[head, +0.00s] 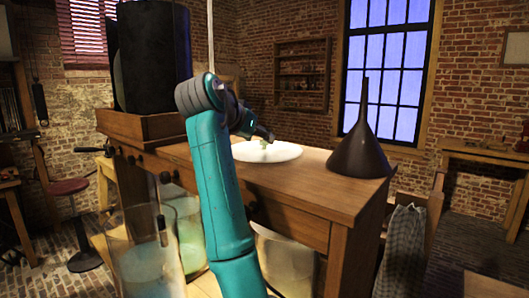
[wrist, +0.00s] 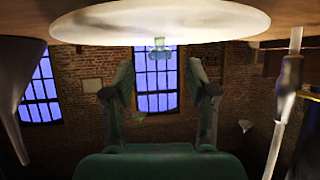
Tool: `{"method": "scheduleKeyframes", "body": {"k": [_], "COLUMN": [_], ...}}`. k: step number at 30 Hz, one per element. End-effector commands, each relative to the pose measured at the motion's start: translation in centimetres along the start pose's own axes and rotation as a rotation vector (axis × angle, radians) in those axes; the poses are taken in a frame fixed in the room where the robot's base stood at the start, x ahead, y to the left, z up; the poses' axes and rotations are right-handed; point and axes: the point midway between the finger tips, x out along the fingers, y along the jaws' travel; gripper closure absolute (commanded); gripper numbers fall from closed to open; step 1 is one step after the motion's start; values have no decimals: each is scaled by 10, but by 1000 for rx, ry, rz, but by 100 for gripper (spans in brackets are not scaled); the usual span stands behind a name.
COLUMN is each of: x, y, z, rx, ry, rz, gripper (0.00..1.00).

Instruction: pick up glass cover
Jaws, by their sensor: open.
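The glass cover (head: 283,153) is a pale, round disc lying on the wooden table top. A small, clear greenish knob stands at its middle. In the wrist view the cover (wrist: 215,22) hangs upside down across the top, with its knob (wrist: 160,50) pointing down the picture. My gripper (head: 264,136) is just above the cover in the head view, near the knob. In the wrist view my gripper (wrist: 161,76) is open. Its two fingers stand apart on either side of the knob's line, with nothing held. Whether they reach around the knob I cannot tell.
A dark funnel (head: 358,152) stands at the table's right end. A tall black block (head: 150,60) in a wooden tray stands at the left. Glass jars (head: 148,275) stand below the table front. A checked cloth (head: 401,250) hangs at the right.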

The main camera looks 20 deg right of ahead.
Motion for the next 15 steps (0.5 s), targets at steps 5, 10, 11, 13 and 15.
{"method": "scheduleKeyframes", "body": {"k": [5,10,11,13,15], "x": [23,26,26,26,26], "y": [0,0,0,0,0], "z": [0,0,0,0,0], "rx": [0,1,1,1,0], "ry": [0,1,1,1,1], "rz": [1,0,0,0,0], "gripper": [43,43,43,48,65]}}
